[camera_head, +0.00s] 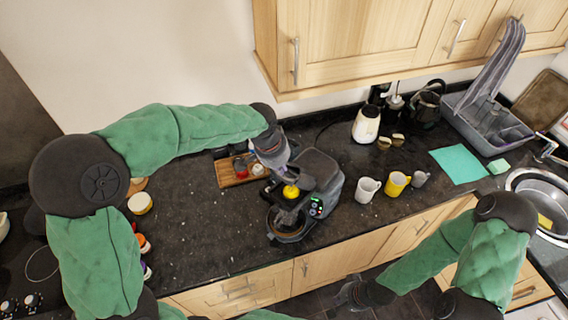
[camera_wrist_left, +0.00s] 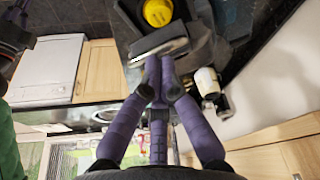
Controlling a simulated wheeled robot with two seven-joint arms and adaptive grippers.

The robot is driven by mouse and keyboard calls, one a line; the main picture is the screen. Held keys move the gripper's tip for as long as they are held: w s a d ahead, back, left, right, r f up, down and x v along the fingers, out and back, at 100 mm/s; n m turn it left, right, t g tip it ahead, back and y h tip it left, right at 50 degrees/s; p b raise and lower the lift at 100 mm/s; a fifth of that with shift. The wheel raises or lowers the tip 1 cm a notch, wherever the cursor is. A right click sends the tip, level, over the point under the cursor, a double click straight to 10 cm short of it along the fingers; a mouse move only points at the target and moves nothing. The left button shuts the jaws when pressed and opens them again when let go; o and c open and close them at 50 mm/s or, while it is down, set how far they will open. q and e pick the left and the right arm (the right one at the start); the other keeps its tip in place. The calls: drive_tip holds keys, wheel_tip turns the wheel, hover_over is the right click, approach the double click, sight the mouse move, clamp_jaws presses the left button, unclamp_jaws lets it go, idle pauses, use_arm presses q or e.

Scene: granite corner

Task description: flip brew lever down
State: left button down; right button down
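The coffee machine (camera_head: 318,172) stands near the counter's front edge, dark grey, with small lit buttons on its front. It also shows, partly cut off, in the left wrist view (camera_wrist_left: 200,48). A round yellow part (camera_wrist_left: 157,12) sits on its top; it also shows in the head view (camera_head: 291,191). My left gripper (camera_wrist_left: 160,82) reaches down over the machine. Its purple fingers converge, tips together at a grey bar-like part (camera_wrist_left: 158,45), possibly the brew lever; contact is unclear. My right gripper (camera_head: 350,293) hangs low in front of the cabinets, away from the machine; its fingers are unclear.
A wooden tray (camera_head: 230,178) with small items lies left of the machine. White (camera_head: 367,188), yellow (camera_head: 396,183) and grey (camera_head: 420,178) mugs stand to its right. A white kettle-like jug (camera_head: 366,124) stands behind them. A teal cloth (camera_head: 459,163) lies farther right.

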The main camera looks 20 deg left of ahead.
use_arm(q)
drive_tip(key=s+a+f+t+h+b, duration=0.1)
drive_tip(key=s+f+t+b, duration=0.2)
drive_tip(key=b, duration=1.2)
drive_tip(key=s+a+f+t+h+b, duration=0.2)
drive_tip(key=f+b, duration=0.7)
drive_tip(key=b, duration=0.6)
drive_tip(key=shift+s+a+f+t, duration=0.25)
drive_tip(key=shift+s+t, duration=0.35)
drive_tip(key=shift+s, duration=0.3)
